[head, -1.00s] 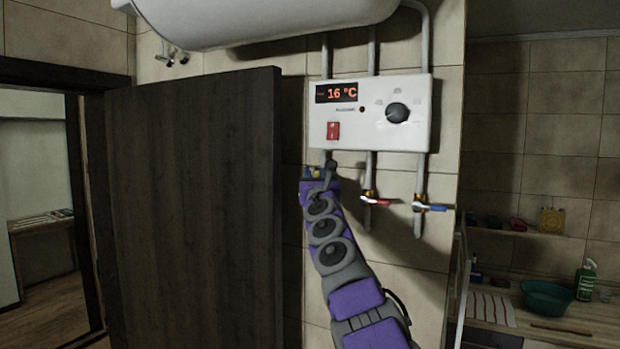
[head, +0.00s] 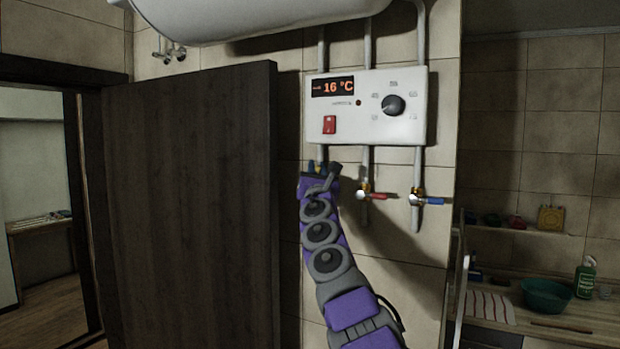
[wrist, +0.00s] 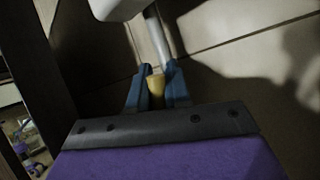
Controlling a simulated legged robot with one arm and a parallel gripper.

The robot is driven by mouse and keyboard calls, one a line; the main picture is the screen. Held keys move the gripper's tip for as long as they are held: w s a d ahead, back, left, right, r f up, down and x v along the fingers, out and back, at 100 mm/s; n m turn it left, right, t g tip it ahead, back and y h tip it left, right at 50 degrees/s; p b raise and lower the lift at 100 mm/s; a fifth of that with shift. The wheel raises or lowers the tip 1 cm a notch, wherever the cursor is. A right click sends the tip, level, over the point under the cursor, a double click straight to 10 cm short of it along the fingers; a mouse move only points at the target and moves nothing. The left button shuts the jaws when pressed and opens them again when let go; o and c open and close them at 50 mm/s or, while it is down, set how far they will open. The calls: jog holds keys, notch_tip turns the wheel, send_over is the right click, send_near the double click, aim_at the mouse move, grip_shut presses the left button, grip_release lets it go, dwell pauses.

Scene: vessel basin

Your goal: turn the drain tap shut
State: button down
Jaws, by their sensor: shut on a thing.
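The drain tap (wrist: 156,84) shows in the wrist view as a yellow piece at the lower end of a grey pipe. My gripper (wrist: 156,90) has its blue fingers on both sides of it and is shut on it. In the head view my gripper (head: 322,168) is at the leftmost pipe below the white heater control box (head: 365,107), and my arm hides the tap there. How far the tap is turned cannot be told.
A red-handled tap (head: 372,195) and a blue-handled tap (head: 428,200) hang on the pipes close to the right of my gripper. A dark wooden door (head: 190,210) stands close to the left. A shelf and counter (head: 545,325) are at the right.

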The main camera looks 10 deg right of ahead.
jog(key=s+d+f+m+g+h+p, duration=0.1)
jog(key=m+g+h+p, duration=0.5)
jog(key=m, duration=0.9)
jog(key=s+d+f+m+g+h+p, duration=0.2)
jog(key=m+g+h+p, duration=0.4)
jog(key=m+h, duration=0.6)
jog(key=shift+d+f+m+h+p, duration=0.4)
jog(key=shift+f+m+p, duration=0.35)
jog(key=shift+m+p, duration=0.55)
jog(key=shift+s, duration=0.1)
jog(key=c, duration=1.5)
grip_release()
jog(key=o, duration=0.3)
jog(key=shift+a, duration=0.3)
jog(key=shift+o, duration=0.2)
